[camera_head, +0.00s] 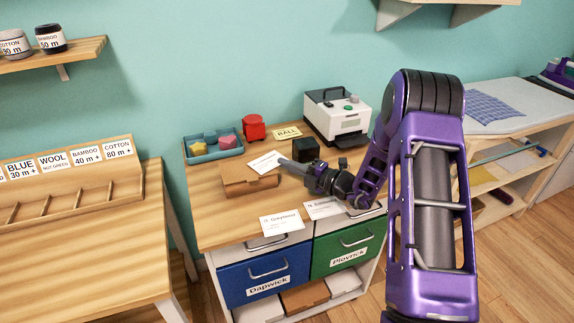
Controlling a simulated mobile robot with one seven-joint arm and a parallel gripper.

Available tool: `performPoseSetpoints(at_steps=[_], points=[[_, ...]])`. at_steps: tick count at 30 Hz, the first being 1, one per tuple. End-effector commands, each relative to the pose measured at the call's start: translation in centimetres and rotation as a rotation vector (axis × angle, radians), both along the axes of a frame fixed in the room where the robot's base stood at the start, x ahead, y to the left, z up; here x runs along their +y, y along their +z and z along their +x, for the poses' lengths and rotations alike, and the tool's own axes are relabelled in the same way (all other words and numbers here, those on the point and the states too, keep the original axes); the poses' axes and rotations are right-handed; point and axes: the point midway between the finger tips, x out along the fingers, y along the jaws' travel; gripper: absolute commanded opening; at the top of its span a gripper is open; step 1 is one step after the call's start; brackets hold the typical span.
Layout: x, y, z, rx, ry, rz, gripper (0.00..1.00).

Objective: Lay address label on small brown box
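A small brown box (250,183) lies on the wooden top of the drawer cabinet, left of my gripper. A white address label (264,161) with small print is just behind and above the box in the picture, its lower corner meeting the box's back edge. My gripper (281,161) points left, its thin grey fingers together at the label's right edge; it appears shut on the label. I cannot tell how far the label is above the box. Two more white cards, one (282,222) reading "Quaymoor" and another (322,208), lie at the cabinet's front edge.
Behind are a blue-green tray (212,154), a red item (254,128), a yellow "BALL" card (286,133), a dark block (305,150) and a white printer (338,117). Blue (255,283) and green (345,250) drawers are below. The top left of the box is clear.

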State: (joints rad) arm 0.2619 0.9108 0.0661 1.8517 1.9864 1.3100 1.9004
Motion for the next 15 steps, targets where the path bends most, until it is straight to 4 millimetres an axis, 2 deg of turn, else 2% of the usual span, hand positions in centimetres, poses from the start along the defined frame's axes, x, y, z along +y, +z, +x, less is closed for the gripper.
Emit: performPoseSetpoints(at_steps=[2,7,15], points=[[-0.03,-0.37,-0.01,0.001,0.0,0.001,0.0],[0.0,-0.23,0.0,0.0,0.0,0.0,0.28],[0.0,-0.17,0.0,0.0,0.0,0.0,0.28]])
